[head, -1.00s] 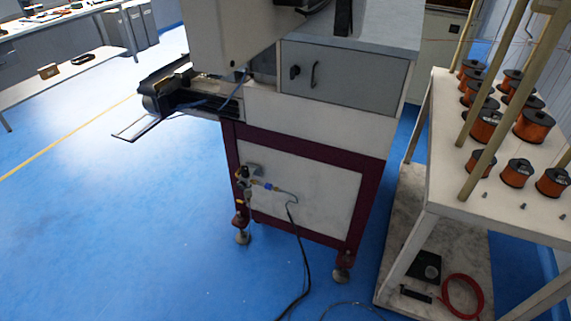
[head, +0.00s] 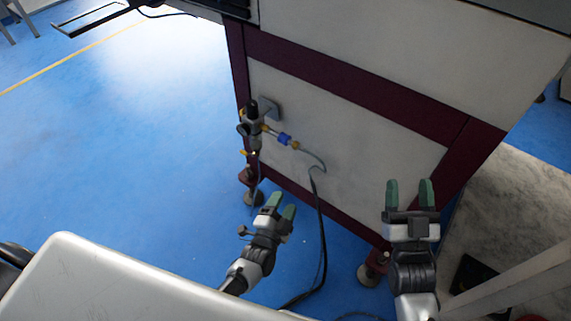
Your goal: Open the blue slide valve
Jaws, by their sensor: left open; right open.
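The blue slide valve (head: 286,140) is a small blue sleeve with brass-coloured fittings on the air line, low on the side of the winder cabinet (head: 340,125). It joins a regulator assembly (head: 254,130) on its left and a thin hose on its right. My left gripper (head: 279,206) is open and empty, below the valve and apart from it. My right gripper (head: 409,188) is open and empty, to the right of the valve and lower, in front of the cabinet's maroon frame. Nothing covers the valve.
A black hose (head: 321,225) hangs from the valve line to the floor, just right of my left gripper. Cabinet feet (head: 371,273) stand on the blue floor (head: 130,150). A table's lower shelf (head: 510,215) is at the right. The floor left of the cabinet is clear.

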